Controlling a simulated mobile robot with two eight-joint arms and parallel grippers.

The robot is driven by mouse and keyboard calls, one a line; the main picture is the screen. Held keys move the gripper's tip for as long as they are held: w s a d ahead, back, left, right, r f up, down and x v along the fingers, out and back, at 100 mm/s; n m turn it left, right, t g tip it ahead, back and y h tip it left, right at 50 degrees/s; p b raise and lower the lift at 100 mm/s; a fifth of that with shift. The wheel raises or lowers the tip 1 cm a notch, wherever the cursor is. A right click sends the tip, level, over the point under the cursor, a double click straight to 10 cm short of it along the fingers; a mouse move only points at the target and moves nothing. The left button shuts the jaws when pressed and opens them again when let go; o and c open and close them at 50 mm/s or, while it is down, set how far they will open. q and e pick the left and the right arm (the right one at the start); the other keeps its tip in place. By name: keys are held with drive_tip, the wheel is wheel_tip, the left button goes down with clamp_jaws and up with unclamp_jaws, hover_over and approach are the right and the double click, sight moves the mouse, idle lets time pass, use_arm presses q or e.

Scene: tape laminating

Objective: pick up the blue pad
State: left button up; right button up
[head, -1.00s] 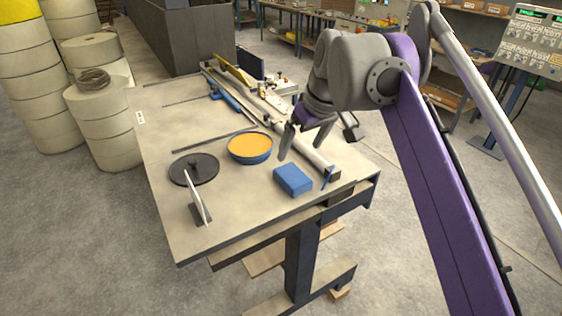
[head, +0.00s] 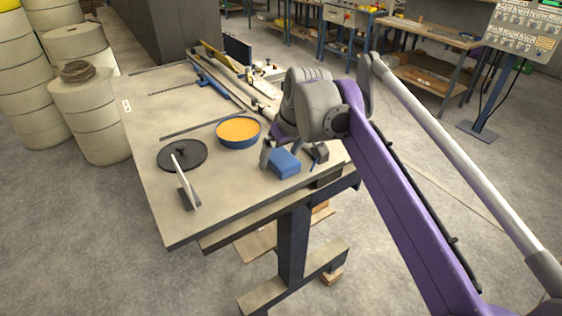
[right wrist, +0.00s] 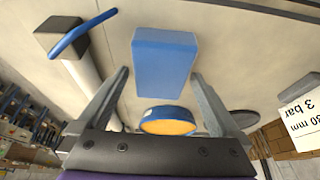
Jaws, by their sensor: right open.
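The blue pad (head: 284,164) is a small block lying on the table near its front right edge. In the right wrist view the blue pad (right wrist: 163,60) lies ahead of the fingertips, roughly centred between them. My right gripper (head: 292,155) is low over the table at the pad, one finger on each side of it in the head view. In the right wrist view my right gripper (right wrist: 160,76) is open with nothing between its fingers. Whether a finger touches the pad cannot be told. My left gripper is not in view.
A blue bowl with orange contents (head: 238,131) stands just behind the pad. A black disc (head: 182,155) and a tilted white card (head: 185,182) are to the left. A long roller (head: 262,108) and a blue-handled tool (head: 316,155) are nearby.

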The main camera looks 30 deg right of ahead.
sight(280, 156)
drive_tip(key=c, duration=1.3)
wheel_tip(280, 156, up, 10)
drive_tip(key=shift+r+p, duration=0.1)
drive_tip(key=shift+p, duration=0.5)
drive_tip(key=o, duration=0.8)
drive_tip(key=c, duration=0.6)
